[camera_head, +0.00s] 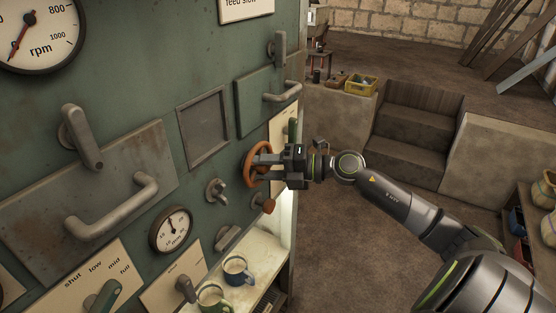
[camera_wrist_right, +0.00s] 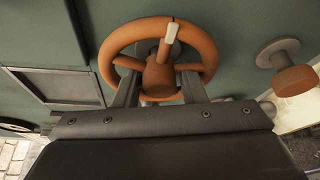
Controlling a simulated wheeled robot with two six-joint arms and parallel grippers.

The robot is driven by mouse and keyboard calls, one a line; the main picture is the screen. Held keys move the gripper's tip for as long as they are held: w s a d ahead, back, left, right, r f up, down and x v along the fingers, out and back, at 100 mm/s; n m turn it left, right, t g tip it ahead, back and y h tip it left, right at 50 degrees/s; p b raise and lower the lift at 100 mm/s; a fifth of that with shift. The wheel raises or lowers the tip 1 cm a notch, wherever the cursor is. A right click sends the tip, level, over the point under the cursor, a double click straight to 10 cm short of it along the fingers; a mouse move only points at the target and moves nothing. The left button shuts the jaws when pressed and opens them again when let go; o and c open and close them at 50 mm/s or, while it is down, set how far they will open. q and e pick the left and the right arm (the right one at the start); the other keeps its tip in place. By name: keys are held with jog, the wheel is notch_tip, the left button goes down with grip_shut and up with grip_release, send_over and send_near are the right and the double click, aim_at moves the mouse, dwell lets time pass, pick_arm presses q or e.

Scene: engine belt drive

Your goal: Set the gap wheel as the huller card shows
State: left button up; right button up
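The gap wheel is taken to be the orange handwheel (camera_head: 249,172) on the green machine panel. In the right wrist view the wheel (camera_wrist_right: 113,44) faces me, with a pale peg or marker (camera_wrist_right: 172,33) at its top, slightly right of centre. My right gripper (camera_head: 262,167) is at the wheel. In the wrist view its two fingers (camera_wrist_right: 160,86) stand apart on either side of the orange hub (camera_wrist_right: 160,76); contact with the hub is unclear. No card readable as the huller card shows; a cut-off card (camera_head: 245,7) at the top reads "feed slow". My left gripper is out of view.
An orange knob (camera_head: 264,204) sits just below the wheel, also in the wrist view (camera_wrist_right: 296,79). A grey valve handle (camera_head: 216,191) and a small gauge (camera_head: 172,230) are left. Mugs (camera_head: 237,270) stand on a shelf below. Open floor lies right.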

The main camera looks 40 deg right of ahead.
jog(key=shift+b+v, duration=0.65)
jog(key=shift+v, duration=2.15)
jog(key=p, duration=0.7)
send_near(268, 168)
jog(key=f+v, duration=0.1)
jog(key=v, duration=0.4)
jog(key=shift+s+d+r, duration=0.4)
jog(key=shift+s+r, duration=0.05)
jog(key=shift+r, duration=0.1)
